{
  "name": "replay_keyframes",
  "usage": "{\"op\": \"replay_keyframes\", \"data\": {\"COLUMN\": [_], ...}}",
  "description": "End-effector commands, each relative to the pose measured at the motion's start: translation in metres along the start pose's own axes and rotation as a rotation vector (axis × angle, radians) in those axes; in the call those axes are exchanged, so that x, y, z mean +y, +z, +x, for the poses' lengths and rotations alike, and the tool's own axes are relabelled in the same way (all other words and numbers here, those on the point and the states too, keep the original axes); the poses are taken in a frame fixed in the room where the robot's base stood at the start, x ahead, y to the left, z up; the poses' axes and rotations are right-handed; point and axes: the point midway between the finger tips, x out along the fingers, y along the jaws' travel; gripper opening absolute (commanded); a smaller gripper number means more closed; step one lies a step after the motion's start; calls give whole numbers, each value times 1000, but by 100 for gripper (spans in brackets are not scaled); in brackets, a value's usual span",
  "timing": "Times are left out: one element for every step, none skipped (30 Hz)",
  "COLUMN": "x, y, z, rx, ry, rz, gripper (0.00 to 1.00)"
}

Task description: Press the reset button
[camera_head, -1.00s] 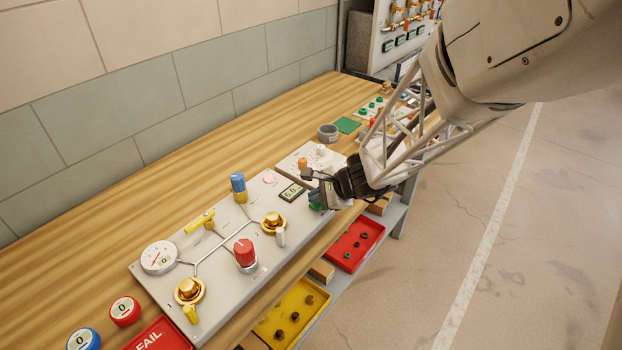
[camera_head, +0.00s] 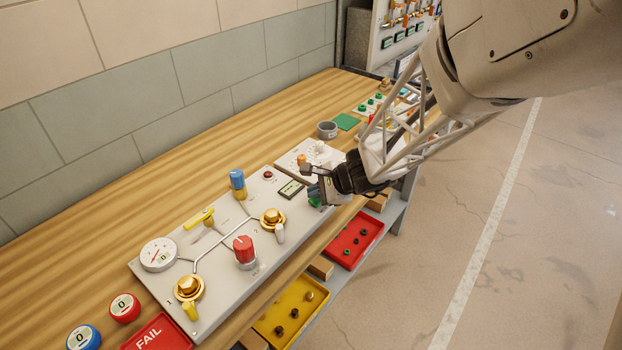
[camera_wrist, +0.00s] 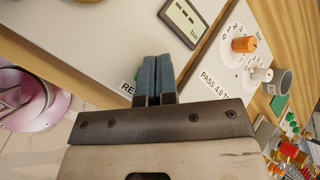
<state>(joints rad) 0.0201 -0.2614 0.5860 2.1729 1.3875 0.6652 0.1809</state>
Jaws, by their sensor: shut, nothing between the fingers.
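The grey-white test panel (camera_head: 222,287) lies on the wooden bench. At its right front corner a green button (camera_head: 315,202) shows partly beside my gripper (camera_head: 314,190); I take it for the reset button. In the wrist view my gripper (camera_wrist: 155,72) is shut, its two blue-grey fingertips together and empty. They reach down over the panel beside a label that begins "RE" (camera_wrist: 128,88). They hide the rest of the label and the button there. I cannot tell whether the fingertips touch the button.
A small display (camera_head: 291,189) shows dashes, near a dark red lamp (camera_head: 268,175). A red knob (camera_head: 244,249), a blue knob (camera_head: 238,183) and brass valves stand on the panel. A second panel with an orange knob (camera_wrist: 245,44) adjoins. Red and yellow trays sit below the bench edge.

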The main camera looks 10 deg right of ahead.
Motion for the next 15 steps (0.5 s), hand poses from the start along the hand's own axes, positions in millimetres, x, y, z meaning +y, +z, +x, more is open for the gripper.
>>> {"op": "replay_keyframes", "data": {"x": [-1, -2, -3, -4, -4, -5, -5, -5, -5, -5, -5, -5, -5, -5, -5], "y": [1, 2, 3, 3, 4, 4, 5, 5, 5, 5, 6, 6, 6, 5, 5], "z": [-2, -3, -4, -5, -5, -6, -7, -7, -7, -7, -8, -8, -8, -8, -8], "rx": [0, 0, 0, 0, 0, 0, 0, 0, 0, 0, 0, 0, 0, 0, 0], "ry": [-1, -1, -1, -1, -1, -1, -1, -1, -1, -1, -1, 0, 0, 0, 0], "rz": [-1, -1, 0, 0, 0, 0, 0, 0, 0, 0, 0, 1, 1, 1, 1], "gripper": [0, 0, 0, 0, 0, 0, 0, 0, 0, 0, 0, 0, 0, 0, 0]}}
